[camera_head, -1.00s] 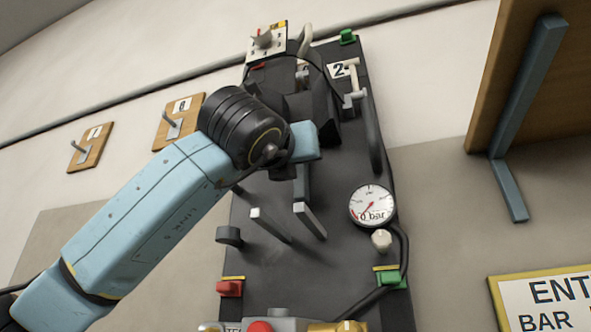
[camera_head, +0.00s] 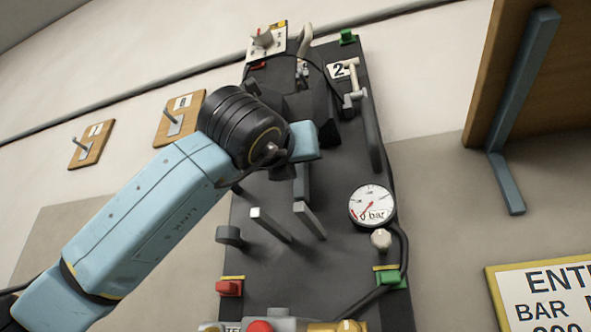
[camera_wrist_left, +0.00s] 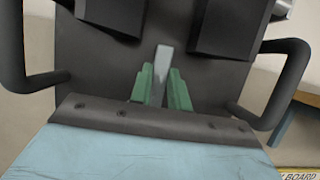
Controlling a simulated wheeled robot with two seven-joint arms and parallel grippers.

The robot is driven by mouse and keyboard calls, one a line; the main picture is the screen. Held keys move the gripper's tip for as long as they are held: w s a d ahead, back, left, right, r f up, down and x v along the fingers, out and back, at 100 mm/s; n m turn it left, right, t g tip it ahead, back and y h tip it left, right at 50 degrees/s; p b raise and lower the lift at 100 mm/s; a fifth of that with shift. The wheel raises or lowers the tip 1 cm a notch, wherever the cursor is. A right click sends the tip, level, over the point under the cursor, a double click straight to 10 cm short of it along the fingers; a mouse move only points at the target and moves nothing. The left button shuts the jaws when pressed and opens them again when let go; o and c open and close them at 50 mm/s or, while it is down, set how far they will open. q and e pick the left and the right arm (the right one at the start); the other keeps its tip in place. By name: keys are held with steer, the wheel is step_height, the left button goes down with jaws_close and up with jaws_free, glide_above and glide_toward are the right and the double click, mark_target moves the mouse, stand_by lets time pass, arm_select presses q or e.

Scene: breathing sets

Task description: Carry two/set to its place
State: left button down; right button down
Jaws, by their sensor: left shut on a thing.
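The set (camera_head: 270,275) is a long dark back plate with a "2" tag (camera_head: 342,69), a round gauge (camera_head: 372,205), and red and green fittings. It fills the middle of the head view, tilted in the picture. My left arm reaches over it from the left, hiding part of its upper half. In the left wrist view, the green fingertips of my left gripper (camera_wrist_left: 161,92) are shut on a grey upright bar (camera_wrist_left: 163,62) in front of the dark plate (camera_wrist_left: 100,58). The fingertips are hidden in the head view. My right gripper is not in view.
Two wooden boards with metal hooks, one left (camera_head: 91,145) and one nearer (camera_head: 180,119), are on the wall left of the set. A wooden panel with a blue bracket (camera_head: 507,185) is at the right. A yellow-edged sign (camera_head: 540,290) is at lower right.

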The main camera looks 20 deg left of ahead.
arm_select(q)
steer(key=shift+s+r, duration=0.2)
steer(key=c, duration=1.3)
jaws_free()
steer(key=shift+o, duration=0.2)
steer(key=shift+w+f, duration=0.25)
steer(key=shift+f, duration=0.05)
steer(key=b+v, duration=0.4)
steer(key=v, duration=0.9)
steer(key=shift+s+b, duration=0.3)
steer(key=shift+s, duration=0.1)
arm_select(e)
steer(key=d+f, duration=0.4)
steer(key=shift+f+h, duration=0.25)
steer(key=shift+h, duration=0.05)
arm_select(q)
steer(key=shift+r, duration=0.1)
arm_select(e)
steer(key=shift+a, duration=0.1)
